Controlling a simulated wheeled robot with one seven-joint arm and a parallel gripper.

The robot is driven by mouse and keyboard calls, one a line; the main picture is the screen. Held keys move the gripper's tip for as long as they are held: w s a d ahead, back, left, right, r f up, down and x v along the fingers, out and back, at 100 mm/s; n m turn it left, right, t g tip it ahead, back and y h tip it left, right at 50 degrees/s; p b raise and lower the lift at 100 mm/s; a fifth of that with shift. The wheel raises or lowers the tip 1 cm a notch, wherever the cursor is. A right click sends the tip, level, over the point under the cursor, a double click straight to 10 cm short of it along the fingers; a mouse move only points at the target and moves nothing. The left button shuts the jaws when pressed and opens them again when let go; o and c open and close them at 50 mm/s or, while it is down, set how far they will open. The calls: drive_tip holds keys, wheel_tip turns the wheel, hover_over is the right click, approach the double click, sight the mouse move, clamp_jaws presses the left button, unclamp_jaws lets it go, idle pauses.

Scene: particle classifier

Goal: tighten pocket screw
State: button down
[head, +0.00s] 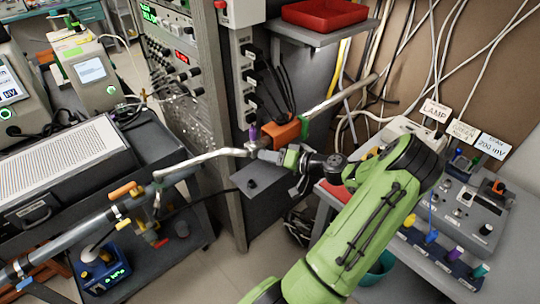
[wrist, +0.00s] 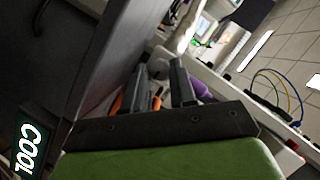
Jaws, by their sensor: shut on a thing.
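My gripper (head: 266,155) reaches left from my green arm to a metal pipe fitting (head: 249,151) beside the rack. In the wrist view, my gripper (wrist: 163,75) has its two dark fingers on either side of a pale rounded part at their tips. It is shut on this fitting part. A purple piece (head: 253,133) stands up from the fitting in the head view. A purple part also shows right of the fingers in the wrist view (wrist: 202,91). I cannot make out which part is the pocket screw; the fingers hide the contact.
An orange block (head: 286,133) sits on the pipe close behind my gripper. The tall grey rack (head: 225,60) stands close to it. A bent silver tube (head: 200,160) runs left. The control box (head: 470,205) and bench stand at the right. Bare floor (head: 235,270) shows below.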

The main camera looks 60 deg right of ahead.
drive_tip(key=c, duration=0.9)
unclamp_jaws()
drive_tip(key=shift+s, duration=0.1)
drive_tip(key=shift+f, duration=0.1)
